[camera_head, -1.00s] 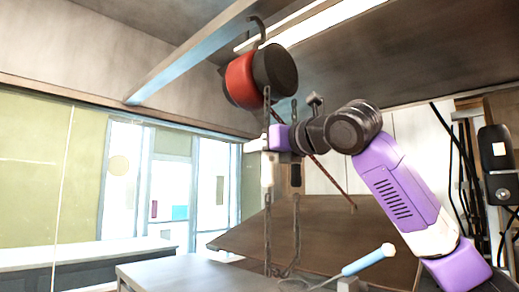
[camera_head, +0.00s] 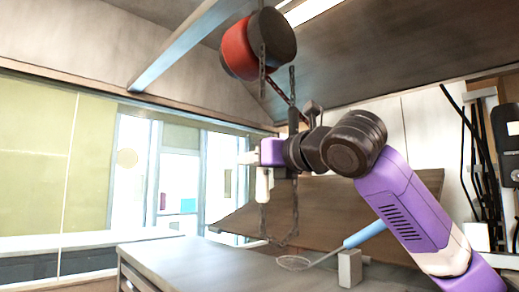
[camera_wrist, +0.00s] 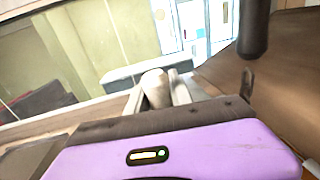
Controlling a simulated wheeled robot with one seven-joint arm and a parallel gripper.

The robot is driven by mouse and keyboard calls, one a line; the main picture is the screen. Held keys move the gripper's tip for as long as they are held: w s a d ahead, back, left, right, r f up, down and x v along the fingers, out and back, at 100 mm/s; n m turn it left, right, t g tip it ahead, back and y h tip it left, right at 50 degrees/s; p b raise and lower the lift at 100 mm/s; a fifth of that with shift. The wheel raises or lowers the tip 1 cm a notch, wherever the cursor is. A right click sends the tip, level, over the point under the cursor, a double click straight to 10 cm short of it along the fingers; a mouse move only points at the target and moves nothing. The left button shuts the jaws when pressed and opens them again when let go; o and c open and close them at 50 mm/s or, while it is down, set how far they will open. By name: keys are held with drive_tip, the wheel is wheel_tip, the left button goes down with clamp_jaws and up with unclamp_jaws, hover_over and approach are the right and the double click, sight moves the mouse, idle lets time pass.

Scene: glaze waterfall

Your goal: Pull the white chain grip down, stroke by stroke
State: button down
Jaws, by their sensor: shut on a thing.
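The white chain grip (camera_head: 263,185) hangs on the left strand of a chain (camera_head: 264,216) below a red and black hoist (camera_head: 240,50). My gripper (camera_head: 254,158) is at the upper part of the grip, below the hoist. In the wrist view the pale top of the grip (camera_wrist: 155,88) shows between the two light fingers of my gripper (camera_wrist: 156,96), which is shut on it. A dark grip (camera_head: 293,121) sits on the right strand, higher than the white one. It also shows in the wrist view (camera_wrist: 254,30), close to my gripper on the right.
A grey table (camera_head: 200,262) lies below the chain. A blue-handled tool (camera_head: 365,235) with a round mesh end leans on a grey block (camera_head: 349,268). A brown slanted board (camera_head: 335,205) stands behind. A beam (camera_head: 190,45) runs overhead.

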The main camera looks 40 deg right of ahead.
sight(267, 190)
wheel_tip(267, 190, down, 7)
drive_tip(key=b, duration=0.2)
drive_tip(key=shift+r, duration=0.15)
drive_tip(key=c, duration=1.1)
unclamp_jaws()
drive_tip(key=shift+r, duration=0.2)
drive_tip(key=s, duration=0.2)
drive_tip(key=s+b, duration=0.1)
drive_tip(key=s, duration=0.2)
drive_tip(key=s+a, duration=0.1)
drive_tip(key=s, duration=0.1)
drive_tip(key=shift+s+b, duration=0.3)
drive_tip(key=shift+s, duration=0.1)
